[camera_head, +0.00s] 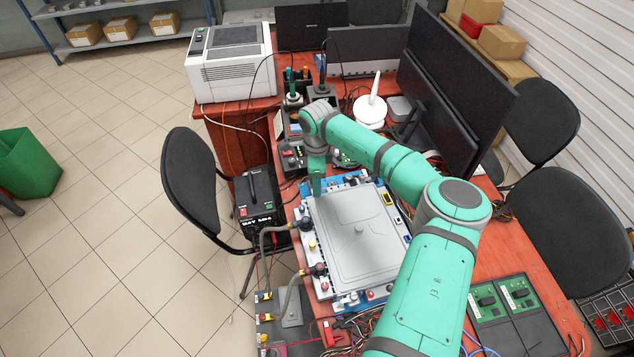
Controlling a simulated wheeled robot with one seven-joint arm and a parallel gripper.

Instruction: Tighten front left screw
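A grey rectangular unit with a lidded top (355,235) lies on a blue base on the red-orange table.
A black power box (259,205) and a chair (190,185) stand left of the table. A white printer (230,65), monitors (440,100) and a white antenna-like device (370,110) stand behind. Green circuit boards (503,298) lie at right. The tiled floor at left is mostly open.

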